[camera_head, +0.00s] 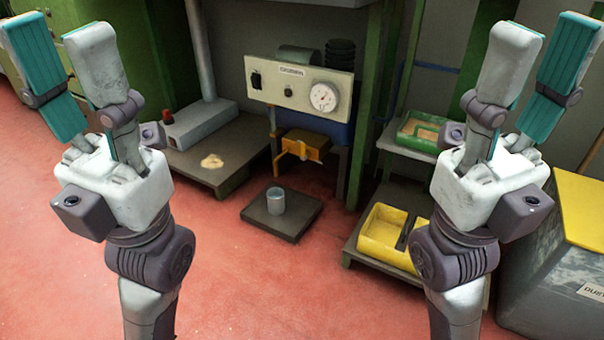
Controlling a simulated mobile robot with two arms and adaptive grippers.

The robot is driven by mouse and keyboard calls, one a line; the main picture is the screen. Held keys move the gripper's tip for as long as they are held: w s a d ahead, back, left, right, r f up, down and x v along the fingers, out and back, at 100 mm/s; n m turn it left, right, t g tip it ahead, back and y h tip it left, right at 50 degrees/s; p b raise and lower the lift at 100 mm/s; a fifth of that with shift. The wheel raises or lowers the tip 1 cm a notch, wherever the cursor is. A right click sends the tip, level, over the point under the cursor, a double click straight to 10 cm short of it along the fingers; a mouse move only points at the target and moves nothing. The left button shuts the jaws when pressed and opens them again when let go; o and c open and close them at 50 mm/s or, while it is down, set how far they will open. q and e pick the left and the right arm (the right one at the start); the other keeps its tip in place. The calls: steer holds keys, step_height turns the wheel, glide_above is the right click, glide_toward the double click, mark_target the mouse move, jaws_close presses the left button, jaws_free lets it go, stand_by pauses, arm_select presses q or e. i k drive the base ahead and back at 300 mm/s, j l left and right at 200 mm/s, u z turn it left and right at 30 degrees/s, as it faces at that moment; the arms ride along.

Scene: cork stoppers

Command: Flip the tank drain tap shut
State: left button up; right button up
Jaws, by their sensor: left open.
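The tank drain tap (306,144) is a yellow fitting below the control panel, in front of a blue tank (334,128). A thin yellow lever part (278,161) sticks out at its left; I cannot tell from here whether the tap is open or shut. A small grey cup (276,200) stands on a dark low stand (281,226) below the tap. My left gripper (58,32) is raised at the left, fingers apart and empty. My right gripper (545,36) is raised at the right, fingers apart and empty. Both are well away from the tap.
A panel with a gauge (324,97) sits above the tap. A low table (222,163) stands to its left. A yellow tray (383,228) and a green tray (421,140) are to its right. A grey bin (545,270) is at far right. Red floor in front is clear.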

mark_target(303, 157)
steer(key=i+j, duration=0.4)
steer(key=i, duration=0.15)
steer(key=i+j+u, duration=0.15)
steer(key=i+j, duration=0.3)
steer(key=i, duration=0.05)
